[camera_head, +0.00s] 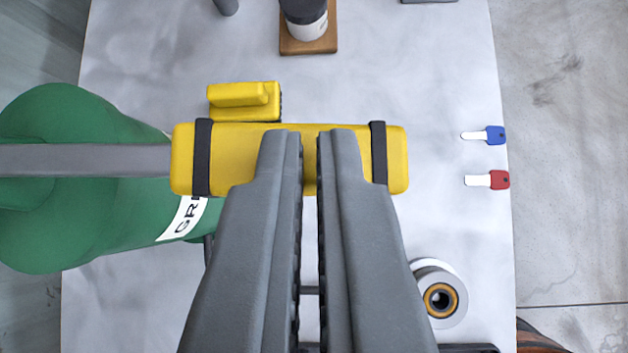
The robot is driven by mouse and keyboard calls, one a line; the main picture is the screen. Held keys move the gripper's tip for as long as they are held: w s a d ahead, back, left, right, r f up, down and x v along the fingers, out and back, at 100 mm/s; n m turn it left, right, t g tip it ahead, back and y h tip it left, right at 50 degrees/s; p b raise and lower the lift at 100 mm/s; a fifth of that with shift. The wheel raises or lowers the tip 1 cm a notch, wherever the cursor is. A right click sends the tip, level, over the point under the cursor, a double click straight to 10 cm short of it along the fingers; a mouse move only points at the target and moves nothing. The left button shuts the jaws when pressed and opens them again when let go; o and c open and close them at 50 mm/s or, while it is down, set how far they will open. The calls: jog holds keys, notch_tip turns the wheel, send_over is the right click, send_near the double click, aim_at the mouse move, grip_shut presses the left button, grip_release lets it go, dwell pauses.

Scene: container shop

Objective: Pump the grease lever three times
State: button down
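The grease lever is a grey bar (85,160) that runs in from the left edge over a green drum-like body (60,235) with a partly hidden white label (183,218). It ends in a yellow handle (228,160) with two black bands, lying crosswise in the picture. My gripper (310,135) is over the middle of the handle, its two grey fingers side by side with a narrow gap. Yellow shows through the gap, and nothing is pinched between the fingers. The fingers hide the middle of the handle. I cannot tell whether they touch it.
A small yellow block (240,97) sits just beyond the handle. A dark-topped jar (305,20) stands on a wooden base at the back. A blue key (494,135) and a red key (498,180) lie at the table's right edge. A round bearing-like part (440,300) is at front right.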

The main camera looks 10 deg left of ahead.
jog(key=v, duration=1.7)
jog(key=shift+a, duration=0.1)
jog(key=shift+s, duration=0.15)
